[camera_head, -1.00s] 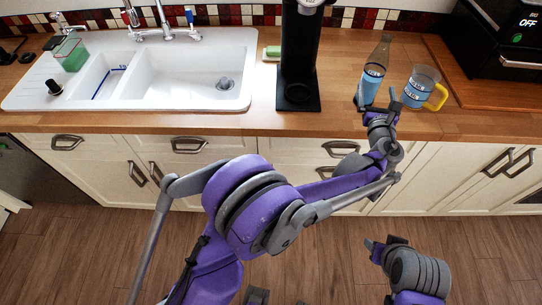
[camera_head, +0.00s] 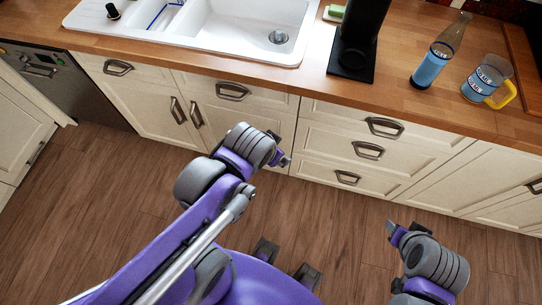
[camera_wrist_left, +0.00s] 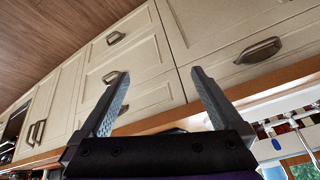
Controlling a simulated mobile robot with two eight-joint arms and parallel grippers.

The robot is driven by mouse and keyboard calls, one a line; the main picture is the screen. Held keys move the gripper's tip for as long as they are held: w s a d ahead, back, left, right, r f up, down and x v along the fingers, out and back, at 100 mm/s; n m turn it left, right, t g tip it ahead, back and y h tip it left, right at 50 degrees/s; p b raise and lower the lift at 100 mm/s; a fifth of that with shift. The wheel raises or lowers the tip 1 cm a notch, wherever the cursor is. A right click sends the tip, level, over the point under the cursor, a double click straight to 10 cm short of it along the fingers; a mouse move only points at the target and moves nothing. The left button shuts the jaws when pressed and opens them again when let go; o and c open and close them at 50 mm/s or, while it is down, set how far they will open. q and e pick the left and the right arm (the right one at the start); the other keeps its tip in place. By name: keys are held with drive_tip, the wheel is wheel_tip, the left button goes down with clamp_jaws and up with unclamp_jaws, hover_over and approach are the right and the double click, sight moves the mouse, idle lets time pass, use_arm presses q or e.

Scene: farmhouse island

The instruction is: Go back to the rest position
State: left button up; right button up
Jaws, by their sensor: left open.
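My left gripper (camera_head: 284,160) is in front of the drawers, below the counter edge and clear of the counter. In the left wrist view its two fingers (camera_wrist_left: 158,95) stand wide apart with nothing between them. My right gripper (camera_head: 405,228) is low at the right, over the floor, in front of the cabinets. Its fingers are small in the head view, and I cannot tell whether they are apart.
A white sink (camera_head: 235,30) is at the back left. The wooden floor (camera_head: 110,200) is clear.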

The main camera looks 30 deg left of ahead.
use_arm(q)
drive_tip(key=shift+s+d+f+n+h, duration=0.2)
drive_tip(key=shift+s+d+f+n, duration=0.1)
drive_tip(key=shift+s+n, duration=0.2)
drive_tip(key=shift+s+d+f+n+h, duration=0.15)
drive_tip(key=shift+s+f+n+h, duration=0.1)
drive_tip(key=shift+s+n, duration=0.2)
